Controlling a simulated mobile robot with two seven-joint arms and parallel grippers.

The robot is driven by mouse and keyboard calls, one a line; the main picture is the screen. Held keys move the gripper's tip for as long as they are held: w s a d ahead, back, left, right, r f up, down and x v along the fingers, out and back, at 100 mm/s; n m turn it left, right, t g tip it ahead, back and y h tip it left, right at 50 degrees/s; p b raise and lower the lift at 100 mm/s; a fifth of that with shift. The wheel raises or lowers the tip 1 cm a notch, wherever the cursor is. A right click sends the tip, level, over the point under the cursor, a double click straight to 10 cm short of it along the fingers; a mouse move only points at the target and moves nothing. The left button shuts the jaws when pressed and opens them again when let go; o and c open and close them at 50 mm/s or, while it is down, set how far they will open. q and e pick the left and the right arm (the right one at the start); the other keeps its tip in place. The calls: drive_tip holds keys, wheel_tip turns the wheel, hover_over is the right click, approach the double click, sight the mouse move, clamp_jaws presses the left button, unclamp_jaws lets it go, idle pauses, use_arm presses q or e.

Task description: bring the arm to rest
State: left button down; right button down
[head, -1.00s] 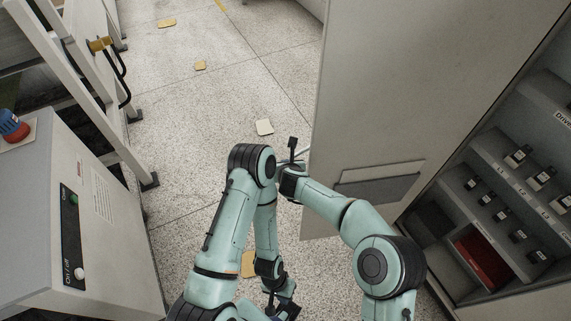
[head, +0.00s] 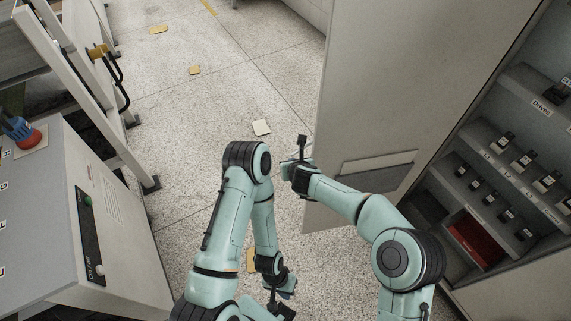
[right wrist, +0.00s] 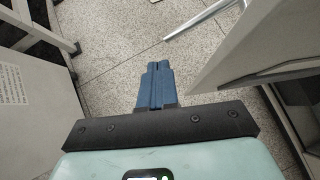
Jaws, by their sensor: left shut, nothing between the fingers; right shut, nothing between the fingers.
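My left arm comes in from the left, bends at a high elbow and hangs down. Its gripper (head: 286,286) is near the bottom middle of the head view, above the floor, small and partly covered by my own wrist parts; its fingers are shut and empty. My right arm reaches from the lower right toward the middle, its wrist in front of the cabinet door's lower part. In the right wrist view my right gripper (right wrist: 157,70) has its blue fingers together, with nothing between them and only floor beyond.
An open cabinet door (head: 400,80) stands beyond my right arm, with cabinet shelves (head: 500,170) at right.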

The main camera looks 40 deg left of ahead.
drive_tip(key=s+d+f+n+g+h, duration=0.1)
drive_tip(key=s+d+f+n+h, duration=0.1)
drive_tip(key=d+f+n, duration=0.9)
drive_tip(key=s+d+f+g+h, duration=0.1)
drive_tip(key=s+d+f+h, duration=0.15)
drive_tip(key=d+f, duration=0.95)
drive_tip(key=s+d+n+g, duration=0.2)
drive_tip(key=s+d+n, duration=0.3)
drive_tip(key=s+d, duration=0.5)
drive_tip(key=s+d+n+g+y, duration=0.1)
drive_tip(key=s+d+n+g, duration=0.2)
drive_tip(key=s+d+n, duration=0.3)
drive_tip(key=s+d, duration=0.4)
drive_tip(key=s, duration=0.4)
drive_tip(key=shift+s+n, duration=0.3)
drive_tip(key=shift+s, duration=0.1)
drive_tip(key=shift+a+y, duration=0.1)
drive_tip(key=shift+y, duration=0.15)
